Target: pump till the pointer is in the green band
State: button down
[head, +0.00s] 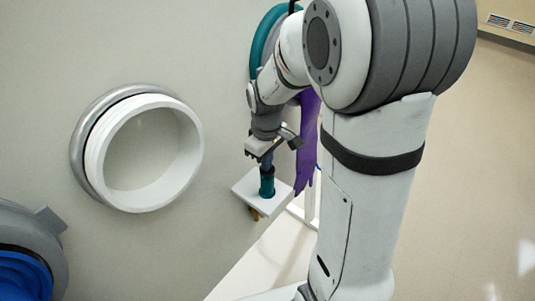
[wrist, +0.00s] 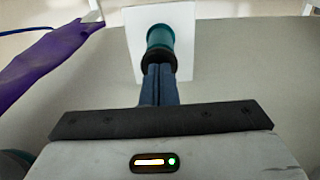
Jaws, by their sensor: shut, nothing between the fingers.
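The teal pump (head: 267,187), a small upright cylinder with a dark collar, stands on a white shelf plate (head: 243,187) fixed to the wall. My gripper (head: 266,163) is shut and empty, pointing down right over the pump. In the wrist view the closed fingertips (wrist: 158,70) meet or nearly meet the dark top of the pump (wrist: 160,42); I cannot tell if they press on it. The white plate (wrist: 185,15) shows behind it. No gauge, pointer or green band is visible in either view.
A purple glove (head: 307,140) hangs just right of the pump, also in the wrist view (wrist: 45,60). A white round port (head: 98,160) is at left, with a blue-lined port (head: 25,270) at lower left. A brassy fitting (head: 254,213) sits under the plate. Floor at right is clear.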

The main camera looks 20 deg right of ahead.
jog(key=shift+s+f, duration=0.15)
jog(key=shift+s, duration=0.05)
jog(key=shift+w+r+p, duration=0.1)
jog(key=shift+r+p, duration=0.2)
jog(key=shift+p, duration=0.15)
notch_tip(320, 180, up, 14)
jog(key=shift+f+p, duration=0.15)
jog(key=shift+p, duration=0.2)
jog(key=shift+w+b, duration=0.2)
jog(key=shift+b, duration=0.35)
dwell(1.4)
jog(key=shift+w+r+b, duration=0.15)
jog(key=shift+r+b, duration=0.95)
jog(key=shift+b, duration=0.2)
jog(key=shift+w+r+b, duration=0.1)
jog(key=shift+r+b, duration=0.95)
jog(key=shift+b, duration=0.2)
